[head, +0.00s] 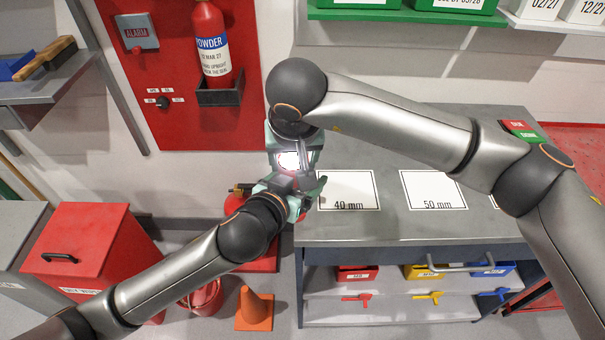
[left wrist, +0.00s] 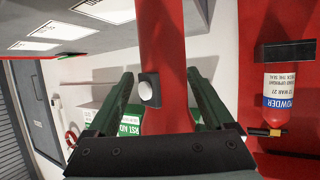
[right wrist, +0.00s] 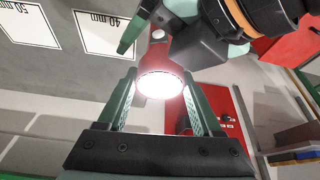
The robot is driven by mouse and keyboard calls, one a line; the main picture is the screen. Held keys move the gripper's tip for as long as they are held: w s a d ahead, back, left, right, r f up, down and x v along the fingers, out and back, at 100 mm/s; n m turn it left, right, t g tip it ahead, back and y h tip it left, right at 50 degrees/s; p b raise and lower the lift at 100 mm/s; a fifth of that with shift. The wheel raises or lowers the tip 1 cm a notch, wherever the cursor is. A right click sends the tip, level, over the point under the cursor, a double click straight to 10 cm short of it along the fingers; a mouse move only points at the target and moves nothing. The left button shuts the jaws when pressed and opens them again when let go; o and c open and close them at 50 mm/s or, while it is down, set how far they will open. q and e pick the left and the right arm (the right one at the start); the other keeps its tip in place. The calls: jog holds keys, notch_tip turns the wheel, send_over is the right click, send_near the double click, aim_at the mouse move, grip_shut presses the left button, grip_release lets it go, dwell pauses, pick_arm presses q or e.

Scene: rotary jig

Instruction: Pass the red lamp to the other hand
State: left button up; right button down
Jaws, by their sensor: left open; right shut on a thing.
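The red lamp (right wrist: 155,85) is lit, and its bright round end shows between the fingers of my right gripper (right wrist: 158,76), which is shut on it. In the head view its glowing end (head: 289,160) shows between the two hands; most of its body is hidden. In the left wrist view the red lamp body (left wrist: 165,45), with a pale round button, runs between the spread fingers of my left gripper (left wrist: 160,75). That gripper is open around the lamp. In the head view my left gripper (head: 300,188) is just below my right gripper (head: 293,150).
A grey bench (head: 400,237) with 40 mm and 50 mm marked cards lies to the right, below my right arm. A fire extinguisher (head: 212,50) hangs on a red wall panel behind. A red bin (head: 85,250) and an orange cone (head: 254,310) stand at lower left.

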pick_arm(q)
jog(key=shift+w+d+f, duration=0.15)
jog(key=shift+w, duration=0.25)
jog(key=shift+s+d, duration=0.1)
jog(key=shift+d, duration=0.05)
grip_shut()
pick_arm(e)
jog(key=shift+a, duration=0.1)
jog(key=shift+c, duration=2)
grip_release()
jog(key=o, duration=0.4)
jog(key=shift+r, duration=0.1)
